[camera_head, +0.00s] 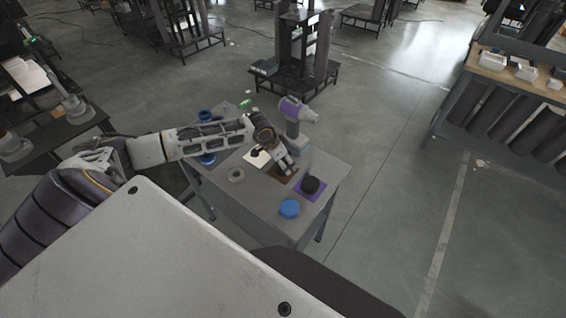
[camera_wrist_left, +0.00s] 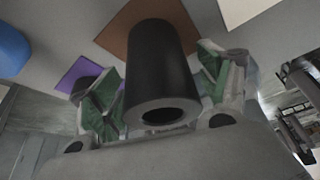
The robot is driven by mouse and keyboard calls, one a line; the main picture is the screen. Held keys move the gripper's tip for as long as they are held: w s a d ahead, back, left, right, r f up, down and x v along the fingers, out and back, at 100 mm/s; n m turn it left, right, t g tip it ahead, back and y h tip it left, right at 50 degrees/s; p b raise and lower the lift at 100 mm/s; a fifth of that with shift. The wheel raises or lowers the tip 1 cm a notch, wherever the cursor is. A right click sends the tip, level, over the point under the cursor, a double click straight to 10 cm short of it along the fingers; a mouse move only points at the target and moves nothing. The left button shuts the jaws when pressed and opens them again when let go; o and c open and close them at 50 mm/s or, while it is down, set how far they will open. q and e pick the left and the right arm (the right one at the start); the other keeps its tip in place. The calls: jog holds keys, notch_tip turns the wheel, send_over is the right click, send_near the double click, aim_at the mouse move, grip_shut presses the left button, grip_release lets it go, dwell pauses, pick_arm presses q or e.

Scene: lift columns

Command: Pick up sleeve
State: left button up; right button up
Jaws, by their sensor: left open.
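A black hollow sleeve (camera_wrist_left: 160,70) stands on a brown mat (camera_wrist_left: 120,40) in the left wrist view, its open end toward the camera. My left gripper (camera_wrist_left: 165,88) is open, with its green-padded fingers on either side of the sleeve. I cannot tell whether the pads touch it. In the head view my left gripper (camera_head: 285,165) is over the brown mat (camera_head: 289,179) on the small grey table, and it hides the sleeve there. My right gripper is not in view.
The grey table (camera_head: 222,190) also holds a black round part (camera_head: 310,184) on a purple mat (camera_head: 324,192), a blue round part (camera_head: 289,208), a grey ring (camera_head: 236,175) and a purple-and-grey tool (camera_head: 297,112) at the back. A workbench (camera_head: 510,75) stands far right.

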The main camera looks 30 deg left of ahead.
pick_arm(q)
jog(key=shift+x, duration=1.15)
jog(key=shift+c, duration=0.4)
jog(key=c, duration=1.4)
